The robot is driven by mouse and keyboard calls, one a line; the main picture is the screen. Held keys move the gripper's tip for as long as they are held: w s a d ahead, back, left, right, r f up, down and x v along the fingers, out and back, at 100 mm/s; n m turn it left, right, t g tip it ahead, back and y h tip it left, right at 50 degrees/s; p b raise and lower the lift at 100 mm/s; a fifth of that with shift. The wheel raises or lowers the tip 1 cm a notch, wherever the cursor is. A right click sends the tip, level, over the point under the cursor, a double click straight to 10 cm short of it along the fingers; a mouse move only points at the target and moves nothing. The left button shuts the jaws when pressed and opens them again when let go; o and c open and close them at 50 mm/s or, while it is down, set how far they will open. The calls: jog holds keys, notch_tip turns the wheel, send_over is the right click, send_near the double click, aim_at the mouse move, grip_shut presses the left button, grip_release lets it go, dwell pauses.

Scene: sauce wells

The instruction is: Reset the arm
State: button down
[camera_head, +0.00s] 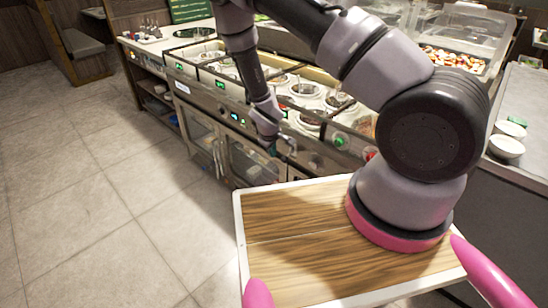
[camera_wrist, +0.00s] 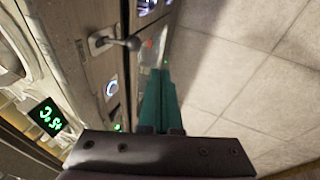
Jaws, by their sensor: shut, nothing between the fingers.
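My arm rises from its pink-ringed base, arches over to the left and reaches down in front of the sauce counter (camera_head: 222,92). My gripper (camera_head: 276,148) hangs low beside the counter's front panel in the head view and is small there. In the wrist view its two teal fingers (camera_wrist: 159,84) lie together, shut, with nothing between them. They point along the front panel, near a lever-like handle (camera_wrist: 122,43). I cannot tell whether the fingers touch the panel.
The counter holds several round sauce wells (camera_head: 304,90), with lit green displays (camera_wrist: 47,117) on its front and glass-doored cabinets (camera_head: 250,160) below. White bowls (camera_head: 506,147) stand on a side counter at right. The tiled floor (camera_head: 90,190) at left is clear.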

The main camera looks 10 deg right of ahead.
dwell(0.3)
jog(key=s+d+r+m+y, duration=0.1)
jog(key=d+r+m, duration=0.15)
jog(key=r, duration=0.95)
jog(key=d+r+m+y, duration=0.1)
jog(key=r+m, duration=0.2)
jog(key=r, duration=0.9)
jog(key=s+d+r+m+y, duration=0.1)
jog(key=r+m, duration=0.1)
jog(key=r, duration=1)
jog(key=s+d+r+m+t, duration=0.1)
jog(key=s+d+r+m, duration=0.1)
jog(key=s+r, duration=0.7)
jog(key=s+d+r+m+t, duration=0.2)
jog(key=s+d+r, duration=0.1)
jog(key=s+r, duration=0.6)
jog(key=s, duration=0.3)
jog(key=shift+s+r+m+y, duration=0.2)
jog(key=shift+m+y, duration=0.15)
jog(key=shift+y, duration=0.05)
